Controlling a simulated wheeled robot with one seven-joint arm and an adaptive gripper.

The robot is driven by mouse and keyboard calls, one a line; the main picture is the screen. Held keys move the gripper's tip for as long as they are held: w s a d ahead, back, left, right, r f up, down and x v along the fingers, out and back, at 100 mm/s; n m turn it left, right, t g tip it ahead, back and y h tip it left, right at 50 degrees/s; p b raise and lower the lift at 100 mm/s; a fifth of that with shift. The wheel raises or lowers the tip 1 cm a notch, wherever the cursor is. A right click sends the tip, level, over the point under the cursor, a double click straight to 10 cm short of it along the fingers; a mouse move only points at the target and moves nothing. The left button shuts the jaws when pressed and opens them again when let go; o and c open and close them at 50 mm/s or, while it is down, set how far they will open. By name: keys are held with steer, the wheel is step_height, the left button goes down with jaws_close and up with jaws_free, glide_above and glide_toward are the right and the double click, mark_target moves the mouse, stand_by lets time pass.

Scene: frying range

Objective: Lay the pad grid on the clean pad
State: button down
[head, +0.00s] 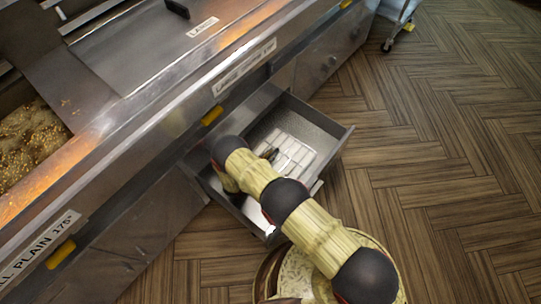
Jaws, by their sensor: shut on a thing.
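The pad grid (293,152), a pale wire lattice, shows inside an open metal drawer (338,143) under the range. My arm reaches down over the drawer from the lower right. Only a small dark part of my gripper (269,154) shows, at the grid's left edge; the arm hides the rest. The gripper is shut on the pad grid there. A pale, whitish patch (254,212) shows in the near part of the drawer below my arm. I cannot tell whether it is the clean pad, or whether the grid touches anything beneath it.
The steel range front (165,85) runs diagonally above the drawer, with labels and yellow handles. Breaded food (33,135) lies in a bay at left. A wheeled cart (397,22) stands at the top right. The wooden floor (440,150) on the right is clear.

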steer(key=c, duration=1.9)
jaws_free()
steer(key=shift+o, duration=0.4)
steer(key=shift+r, duration=0.55)
steer(key=p+v, duration=0.3)
steer(key=v, duration=0.9)
steer(key=shift+r, duration=0.15)
